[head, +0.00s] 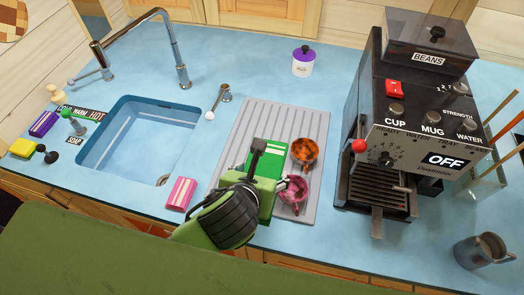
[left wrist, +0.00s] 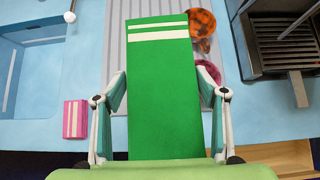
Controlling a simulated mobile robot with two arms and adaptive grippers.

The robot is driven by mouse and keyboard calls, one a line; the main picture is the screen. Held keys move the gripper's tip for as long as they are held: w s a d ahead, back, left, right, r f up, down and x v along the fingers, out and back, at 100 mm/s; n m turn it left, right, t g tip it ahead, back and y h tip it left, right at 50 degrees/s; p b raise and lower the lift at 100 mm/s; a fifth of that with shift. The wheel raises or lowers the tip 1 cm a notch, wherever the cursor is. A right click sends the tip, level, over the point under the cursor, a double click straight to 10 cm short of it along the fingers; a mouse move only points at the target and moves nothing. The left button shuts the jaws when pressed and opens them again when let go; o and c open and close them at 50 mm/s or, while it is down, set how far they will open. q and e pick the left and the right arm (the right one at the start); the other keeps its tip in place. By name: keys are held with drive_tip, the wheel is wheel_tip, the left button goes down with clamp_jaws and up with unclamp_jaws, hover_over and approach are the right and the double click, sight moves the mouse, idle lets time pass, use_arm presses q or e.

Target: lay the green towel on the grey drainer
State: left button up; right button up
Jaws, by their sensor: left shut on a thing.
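The green towel (head: 276,157), folded with white stripes at its far end, is held in my left gripper (head: 257,172). In the left wrist view the towel (left wrist: 160,95) lies between the two fingers, which are shut on it. The grey ribbed drainer (head: 262,112) lies under and beyond the towel, and it also shows in the left wrist view (left wrist: 115,45). My right gripper is not in view.
An orange mug (head: 304,151) and a pink mug (head: 293,189) stand on the drainer's right side, close to the towel. A pink striped packet (head: 180,193) and the sink (head: 140,140) are left. A coffee machine (head: 425,150) is right. The drainer's back is clear.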

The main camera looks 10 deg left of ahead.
sight(243, 160)
use_arm(q)
drive_tip(key=w+a+f, duration=0.2)
drive_tip(key=w, duration=0.1)
drive_tip(key=w+a+f+p, duration=0.1)
drive_tip(key=w+a+f, duration=0.1)
drive_tip(key=w+f, duration=0.1)
drive_tip(key=w+a+f+p, duration=0.1)
drive_tip(key=w+a+f, duration=0.2)
drive_tip(key=shift+w+a, duration=0.1)
drive_tip(key=shift+w, duration=0.1)
drive_tip(key=shift+w+a+f, duration=0.2)
drive_tip(key=shift+w+f, duration=0.15)
drive_tip(key=shift+f, duration=0.15)
wheel_tip(243, 160, down, 3)
drive_tip(key=shift+w+a+r+p, duration=0.1)
drive_tip(key=shift+w+a+p, duration=0.05)
drive_tip(key=shift+p, duration=0.75)
drive_tip(key=shift+f, duration=0.35)
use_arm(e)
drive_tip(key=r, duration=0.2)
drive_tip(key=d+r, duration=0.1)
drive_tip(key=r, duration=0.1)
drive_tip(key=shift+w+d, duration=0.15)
use_arm(q)
drive_tip(key=shift+f, duration=0.1)
drive_tip(key=o, duration=1.1)
